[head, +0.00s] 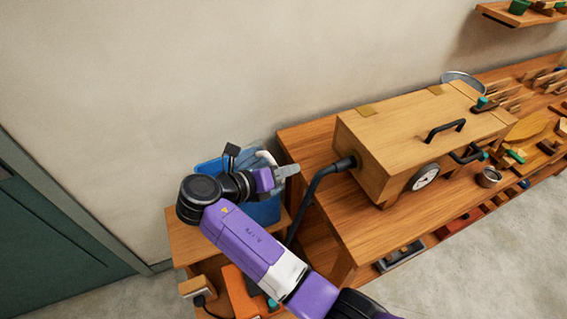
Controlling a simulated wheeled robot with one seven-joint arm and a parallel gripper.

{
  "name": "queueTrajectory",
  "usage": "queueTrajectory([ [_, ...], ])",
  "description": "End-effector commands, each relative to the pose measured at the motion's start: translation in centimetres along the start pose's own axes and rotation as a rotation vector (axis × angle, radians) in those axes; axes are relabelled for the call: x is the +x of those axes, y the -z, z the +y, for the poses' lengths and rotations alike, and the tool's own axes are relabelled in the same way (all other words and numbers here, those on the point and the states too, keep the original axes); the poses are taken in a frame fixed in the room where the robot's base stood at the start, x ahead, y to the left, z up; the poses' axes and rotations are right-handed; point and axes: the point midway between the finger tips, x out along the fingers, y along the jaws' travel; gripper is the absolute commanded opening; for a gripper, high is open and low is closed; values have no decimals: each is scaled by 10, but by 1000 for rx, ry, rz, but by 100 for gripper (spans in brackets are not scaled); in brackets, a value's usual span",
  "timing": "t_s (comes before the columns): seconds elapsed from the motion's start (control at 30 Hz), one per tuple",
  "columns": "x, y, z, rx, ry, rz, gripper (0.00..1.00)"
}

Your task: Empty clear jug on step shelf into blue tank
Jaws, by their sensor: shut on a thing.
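The blue tank (263,211) stands on the low wooden step at the left end of the bench. My arm and wrist cover much of it, and its opening is mostly hidden. My gripper (282,172) is over the tank, beside the bench's left end. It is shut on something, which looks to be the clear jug. The jug is hard to make out here; I cannot tell its tilt or whether it holds liquid. A pale curved piece (267,157) shows just behind the gripper, and I cannot tell what it belongs to.
A wooden chest (400,135) with black handles and a round dial stands on the bench (360,235). A black hose (312,190) runs from its left side down near my gripper. The wall is close behind.

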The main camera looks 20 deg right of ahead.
Motion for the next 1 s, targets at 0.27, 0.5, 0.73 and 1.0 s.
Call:
queueTrajectory([
  [0.27, 10, 16, 18, 141, -58, -31, 0],
  [0.5, 21, 31, 38, 306, -124, -67, 0],
  [0.73, 31, 45, 57, 465, -186, -103, 0],
  [1.0, 36, 53, 68, 588, -236, -130, 0],
])
